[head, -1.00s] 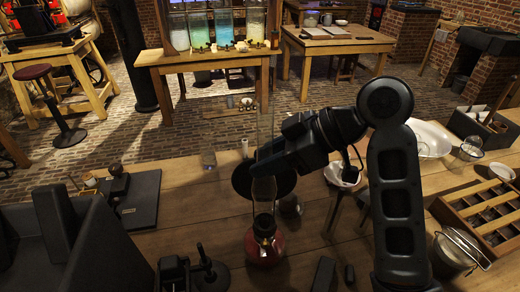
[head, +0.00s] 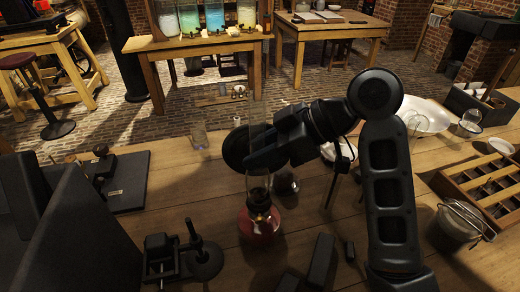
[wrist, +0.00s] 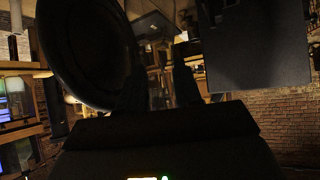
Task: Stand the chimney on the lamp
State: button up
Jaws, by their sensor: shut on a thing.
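The lamp (head: 259,224), with a red glass font and dark burner, stands upright on the wooden bench. The chimney (head: 257,184) is a clear glass tube, upright, directly above the burner. Its lower part shows beneath my gripper (head: 254,160) and its faint upper part rises above. My gripper is shut on the chimney from the right. The chimney's lower end appears at the burner; I cannot tell whether it is seated. In the wrist view the finger area (wrist: 158,88) is dark and the glass is barely distinguishable.
A small dark stand (head: 203,258) is left of the lamp, dark blocks (head: 321,262) right. A compartmented wooden tray (head: 480,190) and metal pail (head: 458,222) lie farther right.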

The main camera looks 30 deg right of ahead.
jog(key=shift+s+f+b, duration=0.1)
jog(key=shift+f+b, duration=0.3)
jog(key=shift+f, duration=0.45)
jog(key=o, duration=1.2)
jog(key=shift+r, duration=0.1)
jog(key=shift+c, duration=0.2)
jog(key=p+v, duration=0.1)
jog(key=v, duration=0.6)
jog(key=shift+d+r, duration=0.25)
jog(key=shift+r, duration=0.05)
jog(key=shift+s, duration=0.15)
